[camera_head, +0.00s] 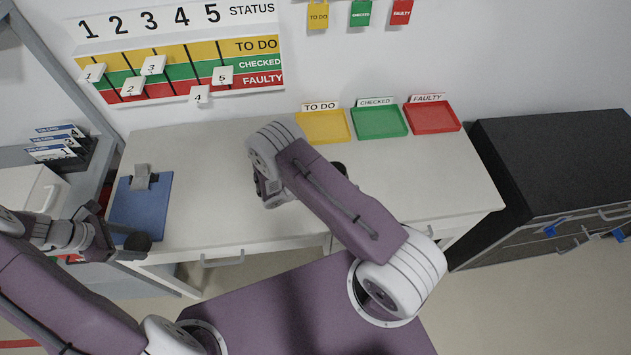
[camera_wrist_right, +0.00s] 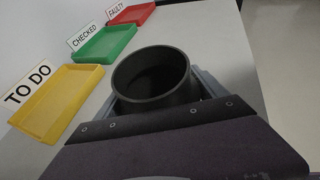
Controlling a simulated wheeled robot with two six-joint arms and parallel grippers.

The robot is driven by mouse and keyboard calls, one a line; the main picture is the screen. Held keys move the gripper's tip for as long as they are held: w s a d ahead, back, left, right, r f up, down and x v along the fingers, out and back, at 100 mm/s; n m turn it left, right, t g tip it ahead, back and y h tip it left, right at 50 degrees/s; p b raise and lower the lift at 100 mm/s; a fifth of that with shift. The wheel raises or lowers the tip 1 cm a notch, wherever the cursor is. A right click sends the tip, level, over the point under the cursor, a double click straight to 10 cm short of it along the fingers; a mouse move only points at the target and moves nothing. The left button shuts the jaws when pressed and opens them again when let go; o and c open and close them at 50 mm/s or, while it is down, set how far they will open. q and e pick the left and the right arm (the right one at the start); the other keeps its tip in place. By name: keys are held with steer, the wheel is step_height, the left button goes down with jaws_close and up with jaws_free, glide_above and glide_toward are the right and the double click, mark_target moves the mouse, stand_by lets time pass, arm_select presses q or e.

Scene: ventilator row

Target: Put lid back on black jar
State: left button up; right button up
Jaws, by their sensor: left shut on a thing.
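The black jar (camera_wrist_right: 150,85) stands upright with its mouth open and no lid on it, in the right wrist view. In the head view only a dark bit of it (camera_head: 339,168) shows past my right arm. My right gripper (camera_wrist_right: 160,95) has its grey fingers on both sides of the jar; whether they press on it cannot be told. My left gripper (camera_head: 117,240) is at the desk's left front corner, shut on a small dark round thing, which looks like the black lid (camera_head: 138,242). It is well apart from the jar.
Yellow (camera_head: 324,127), green (camera_head: 379,122) and red (camera_head: 433,117) trays stand along the back of the white desk (camera_head: 460,180). A blue clipboard (camera_head: 140,205) lies at the left, near my left gripper. The desk's right part is clear. A black cabinet (camera_head: 550,160) stands to the right.

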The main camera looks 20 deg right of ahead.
mark_target(344, 170)
steer(key=c, duration=1)
steer(key=shift+c, duration=0.2)
steer(key=shift+r, duration=0.85)
arm_select(q)
steer(key=shift+f, duration=0.15)
arm_select(e)
step_height(344, 170, up, 3)
steer(key=shift+s+f, duration=0.1)
steer(key=shift+f, duration=0.05)
arm_select(q)
steer(key=shift+f+b, duration=0.2)
steer(key=shift+b, duration=0.1)
arm_select(e)
steer(key=s+d+r, duration=0.1)
steer(key=s+r, duration=0.5)
steer(key=s, duration=0.5)
steer(key=shift+s+r, duration=0.2)
steer(key=shift+r, duration=0.15)
